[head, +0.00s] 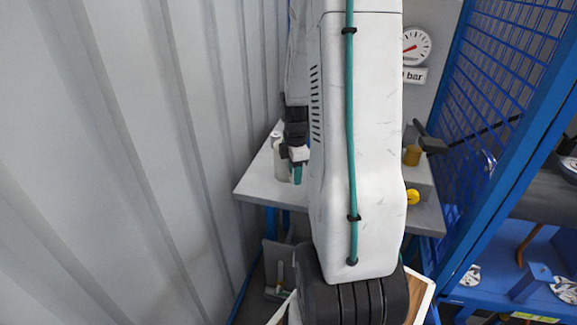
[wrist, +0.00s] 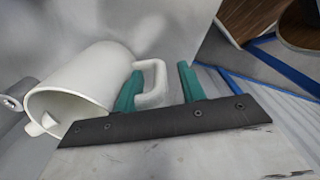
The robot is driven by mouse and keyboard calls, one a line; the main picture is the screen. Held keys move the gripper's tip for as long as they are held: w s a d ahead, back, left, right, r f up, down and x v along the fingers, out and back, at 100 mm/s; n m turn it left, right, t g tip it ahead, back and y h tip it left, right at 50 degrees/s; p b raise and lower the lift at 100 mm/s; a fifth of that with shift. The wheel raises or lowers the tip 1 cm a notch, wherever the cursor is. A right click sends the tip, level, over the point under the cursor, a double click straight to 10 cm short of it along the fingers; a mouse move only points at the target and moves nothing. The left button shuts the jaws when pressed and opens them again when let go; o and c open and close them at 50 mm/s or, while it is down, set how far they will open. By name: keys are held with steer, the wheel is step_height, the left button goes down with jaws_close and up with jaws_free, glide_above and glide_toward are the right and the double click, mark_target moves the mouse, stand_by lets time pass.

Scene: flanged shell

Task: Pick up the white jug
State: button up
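The white jug (wrist: 85,82) lies at the left in the wrist view, its open mouth turned to the lower left and its handle (wrist: 158,85) to the right. My gripper (wrist: 160,70) is open, with one teal finger by the handle's loop and the other to the right of the handle. The handle shows between the fingers, with a gap to the right finger; I cannot tell whether the left finger touches it. In the head view the jug (head: 279,160) is on the grey table (head: 258,187), partly hidden by my gripper (head: 298,174).
A yellow-brown cup (head: 412,155) and a yellow knob-like thing (head: 412,197) are at the table's right side. A corrugated wall (head: 130,150) runs along the left, and a blue mesh frame (head: 490,90) stands at the right. My arm hides the table's middle.

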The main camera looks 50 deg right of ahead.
steer(key=shift+f, duration=0.55)
jaws_close()
steer(key=shift+r, duration=0.2)
